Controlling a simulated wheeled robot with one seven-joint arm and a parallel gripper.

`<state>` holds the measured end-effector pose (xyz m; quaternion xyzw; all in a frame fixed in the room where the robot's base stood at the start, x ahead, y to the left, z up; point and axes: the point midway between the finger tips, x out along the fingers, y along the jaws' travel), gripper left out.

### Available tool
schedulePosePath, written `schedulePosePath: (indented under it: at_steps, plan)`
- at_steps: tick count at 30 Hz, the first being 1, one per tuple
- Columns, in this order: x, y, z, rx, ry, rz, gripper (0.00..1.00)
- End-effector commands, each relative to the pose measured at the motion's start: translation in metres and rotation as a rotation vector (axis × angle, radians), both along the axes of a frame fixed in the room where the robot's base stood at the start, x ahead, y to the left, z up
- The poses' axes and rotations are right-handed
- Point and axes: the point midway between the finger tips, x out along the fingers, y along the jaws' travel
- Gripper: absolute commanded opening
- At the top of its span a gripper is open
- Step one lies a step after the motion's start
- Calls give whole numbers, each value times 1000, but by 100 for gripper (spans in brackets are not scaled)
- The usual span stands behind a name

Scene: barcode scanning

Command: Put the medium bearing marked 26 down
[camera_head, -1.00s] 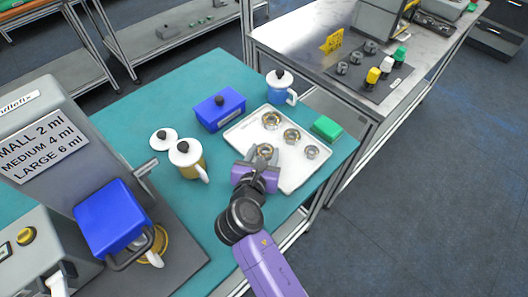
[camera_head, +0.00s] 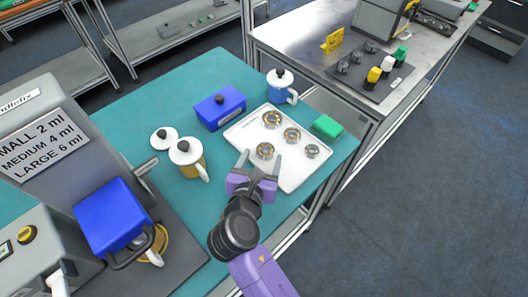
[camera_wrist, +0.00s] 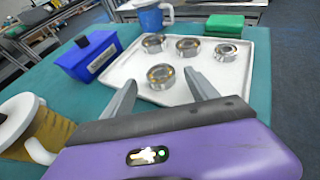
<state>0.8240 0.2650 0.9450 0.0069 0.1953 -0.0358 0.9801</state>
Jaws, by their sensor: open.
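Several metal bearings rest on a white tray (camera_head: 296,176). The nearest bearing (camera_head: 265,151) lies flat at the tray's left front and also shows in the wrist view (camera_wrist: 161,76). Others are the back bearing (camera_head: 272,119), the middle one (camera_head: 292,135) and the right one (camera_head: 312,151). I cannot read the mark 26 on any of them. My gripper (camera_head: 262,162) is open, with its fingers spread on the near side of the nearest bearing. In the wrist view (camera_wrist: 161,97) the space between the fingertips is empty and the bearing lies just beyond them.
A blue box (camera_head: 220,108) stands left of the tray, a blue mug (camera_head: 281,87) behind it and a green block (camera_head: 327,127) to the right. Yellow mug (camera_head: 187,157) and a grey machine with a blue block (camera_head: 112,218) stand left. Teal table (camera_head: 128,115) is bare at back left.

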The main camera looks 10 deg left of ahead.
Motion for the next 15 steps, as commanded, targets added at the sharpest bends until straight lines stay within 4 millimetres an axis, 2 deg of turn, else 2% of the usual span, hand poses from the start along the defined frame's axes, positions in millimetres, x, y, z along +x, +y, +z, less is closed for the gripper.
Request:
schedulePosePath:
  at_steps: [6,10,15]
  plan:
    - [-43,3,17,0,-1,1,68]
    - [-61,5,25,2,-1,1,68]
    - [-74,5,31,0,0,0,68]
